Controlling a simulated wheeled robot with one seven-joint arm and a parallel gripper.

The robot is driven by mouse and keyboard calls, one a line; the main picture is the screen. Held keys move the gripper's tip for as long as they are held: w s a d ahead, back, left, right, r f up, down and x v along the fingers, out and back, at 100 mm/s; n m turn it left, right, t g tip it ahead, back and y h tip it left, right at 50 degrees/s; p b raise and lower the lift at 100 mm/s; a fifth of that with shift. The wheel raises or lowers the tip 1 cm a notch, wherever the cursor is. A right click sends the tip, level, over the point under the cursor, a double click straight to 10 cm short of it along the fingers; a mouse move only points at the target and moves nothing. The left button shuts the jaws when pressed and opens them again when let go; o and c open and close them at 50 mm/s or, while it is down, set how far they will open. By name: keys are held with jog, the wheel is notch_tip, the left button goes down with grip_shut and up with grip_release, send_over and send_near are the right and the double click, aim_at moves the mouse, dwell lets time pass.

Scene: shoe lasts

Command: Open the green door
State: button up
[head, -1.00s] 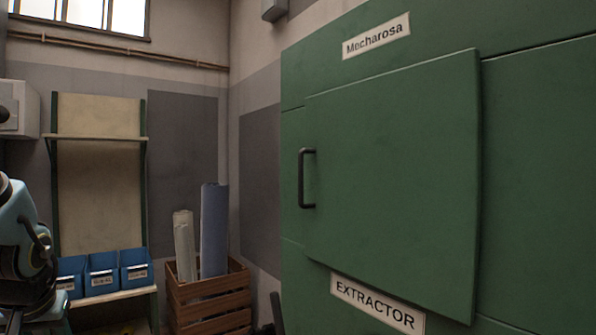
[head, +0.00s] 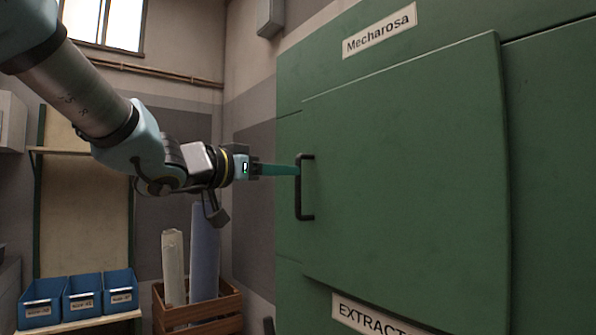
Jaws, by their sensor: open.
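The green door (head: 405,170) is a large flat panel on the front of a green cabinet, and it looks closed. A black bar handle (head: 299,190) stands upright at its left edge. My gripper (head: 296,170) reaches in from the left, with its teal fingers level with the upper part of the handle. The fingertips are at or very near the handle. The fingers overlap in this view, so the gap between them and whether the bar lies between them cannot be seen.
The green cabinet (head: 555,130) carries a "Mecharosa" label (head: 379,30) above and an "EXTRACTOR" label (head: 375,318) below the door. A wooden crate (head: 200,312) with rolls stands lower left, beside blue bins (head: 82,297) on a shelf. Open air surrounds my arm.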

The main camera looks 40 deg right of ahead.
jog(key=p, duration=0.1)
send_over(298, 211)
jog(key=shift+w+d, duration=0.25)
jog(key=shift+c, duration=0.2)
grip_shut()
dwell(1.2)
